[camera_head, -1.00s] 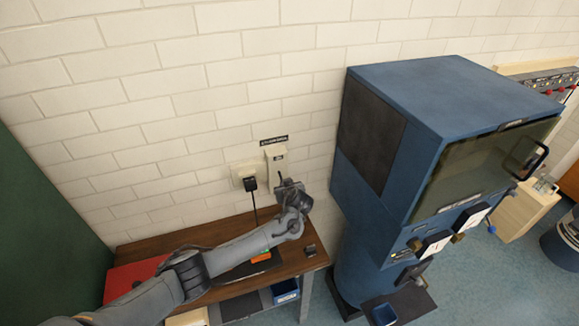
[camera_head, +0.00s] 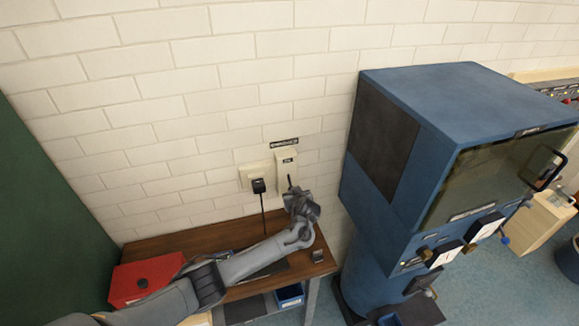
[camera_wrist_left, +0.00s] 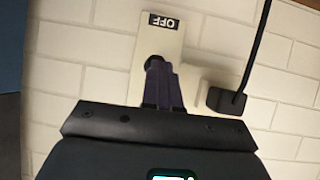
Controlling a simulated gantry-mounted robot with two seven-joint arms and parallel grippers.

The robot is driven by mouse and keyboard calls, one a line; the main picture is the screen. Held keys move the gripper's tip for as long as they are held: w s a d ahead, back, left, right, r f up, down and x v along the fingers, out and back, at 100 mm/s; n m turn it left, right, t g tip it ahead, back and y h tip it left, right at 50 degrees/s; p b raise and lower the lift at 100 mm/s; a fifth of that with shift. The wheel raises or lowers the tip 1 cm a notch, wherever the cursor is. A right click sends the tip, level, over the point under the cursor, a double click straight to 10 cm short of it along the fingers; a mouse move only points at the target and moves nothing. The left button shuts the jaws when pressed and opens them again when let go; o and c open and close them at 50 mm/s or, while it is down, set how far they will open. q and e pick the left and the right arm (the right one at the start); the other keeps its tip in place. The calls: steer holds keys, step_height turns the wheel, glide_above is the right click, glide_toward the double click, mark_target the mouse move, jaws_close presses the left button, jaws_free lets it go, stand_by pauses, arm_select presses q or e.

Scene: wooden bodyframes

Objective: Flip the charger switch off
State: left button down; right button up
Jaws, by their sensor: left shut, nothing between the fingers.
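The charger switch is a pale upright box (camera_head: 287,160) on the brick wall, with a dark label (camera_head: 284,143) above it. In the left wrist view its pale plate (camera_wrist_left: 146,42) carries an "OFF" sign (camera_wrist_left: 163,21) at the picture's top. A dark round-ended lever (camera_wrist_left: 152,60) shows just beyond my left fingertips. My left gripper (camera_head: 290,184) is shut and empty at the lower part of the box. Its fingers also show in the left wrist view (camera_wrist_left: 161,70), overlapping the plate and partly hiding the lever. Contact cannot be told. My right gripper is out of view.
A black plug (camera_head: 258,186) sits in a wall outlet beside the switch, its cord hanging down. Below is a wooden table (camera_head: 190,238) with a red box (camera_head: 140,280). A large blue cabinet machine (camera_head: 440,110) stands close on the right.

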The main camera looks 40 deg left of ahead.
arm_select(q)
steer(key=s+f+p+v, duration=0.1)
steer(key=p+v, duration=0.4)
steer(key=v, duration=0.8)
steer(key=shift+s+d+f, duration=0.15)
steer(key=shift+d+f, duration=0.25)
steer(key=shift+d, duration=0.1)
